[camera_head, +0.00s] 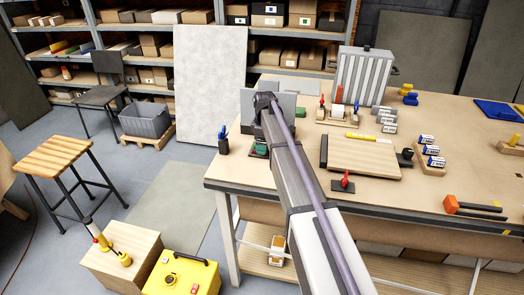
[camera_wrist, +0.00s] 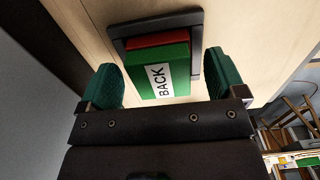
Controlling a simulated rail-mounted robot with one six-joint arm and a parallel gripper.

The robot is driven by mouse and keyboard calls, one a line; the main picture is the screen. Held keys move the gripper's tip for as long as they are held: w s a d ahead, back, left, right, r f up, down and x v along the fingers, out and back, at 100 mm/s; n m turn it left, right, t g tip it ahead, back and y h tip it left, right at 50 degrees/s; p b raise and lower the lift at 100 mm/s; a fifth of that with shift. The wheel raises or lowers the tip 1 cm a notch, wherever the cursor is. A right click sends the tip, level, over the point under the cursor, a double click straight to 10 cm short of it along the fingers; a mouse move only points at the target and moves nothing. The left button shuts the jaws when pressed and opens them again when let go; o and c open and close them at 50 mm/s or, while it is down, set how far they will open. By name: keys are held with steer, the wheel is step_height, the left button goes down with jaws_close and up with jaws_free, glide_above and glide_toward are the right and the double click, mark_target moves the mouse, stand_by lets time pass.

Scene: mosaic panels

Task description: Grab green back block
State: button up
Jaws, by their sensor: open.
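A green block with a white label reading BACK (camera_wrist: 171,72) shows in the wrist view, standing at a dark square frame (camera_wrist: 196,19) on the wooden tabletop. A red surface (camera_wrist: 157,40) lies along its far side, inside the frame. My gripper (camera_wrist: 163,66) is open, with one green-padded finger on each side of the block. A narrow gap shows on each side. In the head view, my arm reaches down to the table's left end, and a small green patch (camera_head: 261,148) shows there; I cannot tell whether it is block or finger.
A pen holder (camera_head: 223,145) stands left of my arm near the edge of the workbench (camera_head: 225,172). A grey panel (camera_head: 285,106) stands behind my wrist.

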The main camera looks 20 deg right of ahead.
steer(key=shift+r, duration=0.1)
steer(key=c, duration=1)
